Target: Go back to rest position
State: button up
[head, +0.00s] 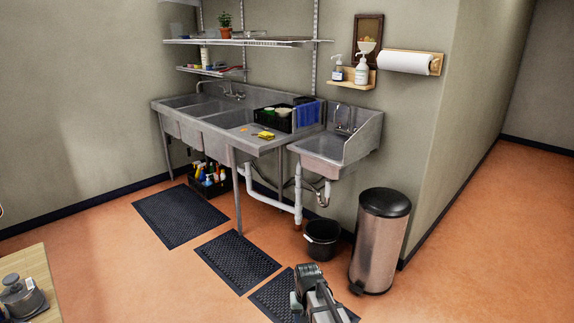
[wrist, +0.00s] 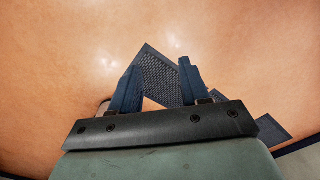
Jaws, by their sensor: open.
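My gripper (wrist: 157,88) shows in the wrist view with its two dark blue fingers spread apart. Nothing is between the fingers except the view of the floor and a dark mat behind them. In the head view my gripper (head: 308,281) is at the bottom, right of centre, above the dark floor mats. The fingers are small there and their gap is hard to make out. It touches nothing that I can see.
A steel trash can (head: 379,240) and a black bucket (head: 322,239) stand right of and beyond my gripper. A steel sink unit (head: 211,127) lines the wall. A wooden table (head: 30,262) is at lower left. Orange floor (head: 130,265) between is clear.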

jog(key=s+d+f, duration=0.4)
jog(key=s+d, duration=0.5)
jog(key=d, duration=0.3)
jog(key=s+f+g, duration=0.3)
jog(key=s+f, duration=0.7)
jog(key=s, duration=0.4)
jog(key=s+f+g, duration=0.3)
jog(key=s+f, duration=0.7)
jog(key=s, duration=0.5)
jog(key=shift+a+f+m+g, duration=0.25)
jog(key=shift+a+m+g, duration=0.05)
jog(key=shift+a+g, duration=0.1)
